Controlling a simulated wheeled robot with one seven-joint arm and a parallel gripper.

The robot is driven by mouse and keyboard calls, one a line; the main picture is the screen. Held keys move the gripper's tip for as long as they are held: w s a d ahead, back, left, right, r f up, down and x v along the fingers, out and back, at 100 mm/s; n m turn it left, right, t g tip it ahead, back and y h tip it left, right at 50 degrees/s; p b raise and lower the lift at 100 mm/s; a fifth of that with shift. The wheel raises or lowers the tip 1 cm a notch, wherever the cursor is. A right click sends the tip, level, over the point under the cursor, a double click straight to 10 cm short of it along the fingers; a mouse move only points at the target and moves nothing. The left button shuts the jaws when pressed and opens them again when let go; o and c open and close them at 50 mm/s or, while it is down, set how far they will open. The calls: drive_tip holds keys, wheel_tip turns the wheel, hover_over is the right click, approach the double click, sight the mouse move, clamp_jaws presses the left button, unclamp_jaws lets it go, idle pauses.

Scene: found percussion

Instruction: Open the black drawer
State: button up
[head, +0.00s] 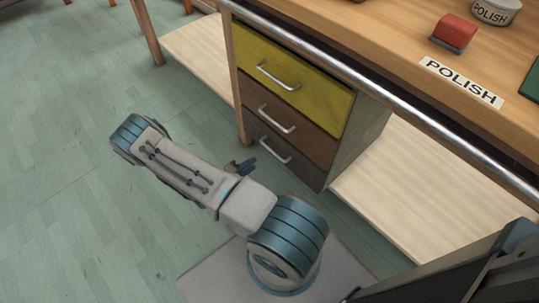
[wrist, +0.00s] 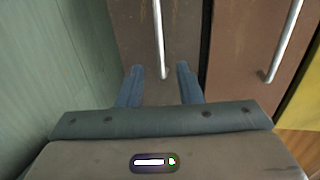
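The drawer unit has a yellow top drawer (head: 292,80), a brown middle drawer (head: 290,122) and a darker brown bottom drawer (head: 290,158); none looks clearly black. All three look shut. The bottom drawer has a silver bar handle (head: 274,150), which also shows in the wrist view (wrist: 159,35). My gripper (head: 243,165) is low in front of the bottom drawer, left of its handle. In the wrist view my gripper (wrist: 159,68) is open and empty. One end of the handle appears between the fingertips; I cannot tell whether they reach around it.
A metal rail (head: 370,78) runs along the table's front edge above the drawers. A red block (head: 454,32), a tin (head: 496,11) and a POLISH label (head: 461,82) are on the tabletop. The green floor (head: 70,200) at left is clear.

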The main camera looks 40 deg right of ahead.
drive_tip(key=s+b+x, duration=0.1)
drive_tip(key=b+x, duration=0.1)
drive_tip(key=x, duration=0.8)
drive_tip(key=shift+w+d, duration=0.25)
drive_tip(key=shift+w, duration=0.2)
drive_tip(key=shift+f, duration=0.1)
drive_tip(key=shift+a, duration=0.1)
clamp_jaws()
